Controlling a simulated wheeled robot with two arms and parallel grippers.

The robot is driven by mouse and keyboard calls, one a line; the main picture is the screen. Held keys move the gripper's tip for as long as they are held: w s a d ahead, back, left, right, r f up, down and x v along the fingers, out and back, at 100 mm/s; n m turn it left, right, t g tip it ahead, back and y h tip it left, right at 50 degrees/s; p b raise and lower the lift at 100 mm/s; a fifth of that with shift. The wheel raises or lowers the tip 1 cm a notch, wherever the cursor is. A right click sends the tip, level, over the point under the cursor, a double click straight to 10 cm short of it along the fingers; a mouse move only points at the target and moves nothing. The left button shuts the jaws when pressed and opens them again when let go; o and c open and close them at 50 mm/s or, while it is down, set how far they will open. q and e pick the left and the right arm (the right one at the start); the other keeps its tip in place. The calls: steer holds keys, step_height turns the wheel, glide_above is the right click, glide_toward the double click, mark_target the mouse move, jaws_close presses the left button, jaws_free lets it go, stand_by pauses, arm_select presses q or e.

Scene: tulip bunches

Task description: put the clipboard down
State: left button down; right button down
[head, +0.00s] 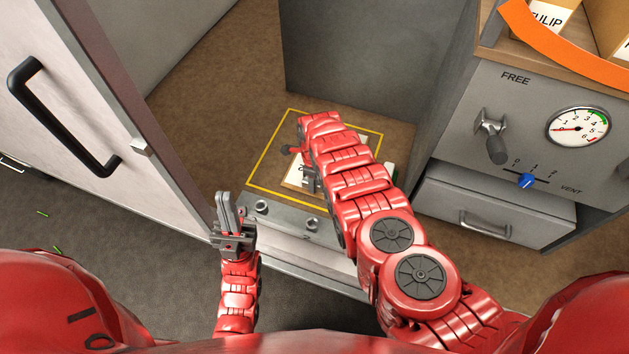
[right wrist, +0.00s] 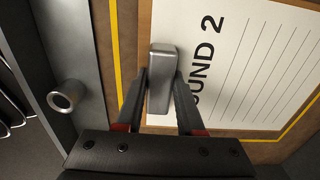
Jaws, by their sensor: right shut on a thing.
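The clipboard (right wrist: 262,62) fills much of the right wrist view, with a brown board edge and a white lined sheet reading "...OUND 2". My right gripper (right wrist: 161,98) is shut on its grey metal clip. In the head view the clipboard (head: 296,177) is mostly hidden under my right arm, within the yellow outline (head: 264,150) on the brown surface. I cannot tell whether it touches that surface. My right gripper (head: 309,182) is partly hidden there. My left gripper (head: 229,208) is empty, beside the front edge; its fingers look close together, but their gap is unclear.
A grey rail with round metal knobs (head: 262,206) runs along the front edge. A white door with a black handle (head: 58,120) stands at left. At right, a grey cabinet (head: 463,140) carries a gauge, a lever and a blue knob, above a drawer (head: 490,212).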

steer(key=c, duration=0.5)
jaws_free()
steer(key=shift+f, duration=0.15)
step_height(320, 180, up, 12)
steer(key=shift+r, duration=0.15)
steer(key=shift+s, duration=0.1)
stand_by(0.4)
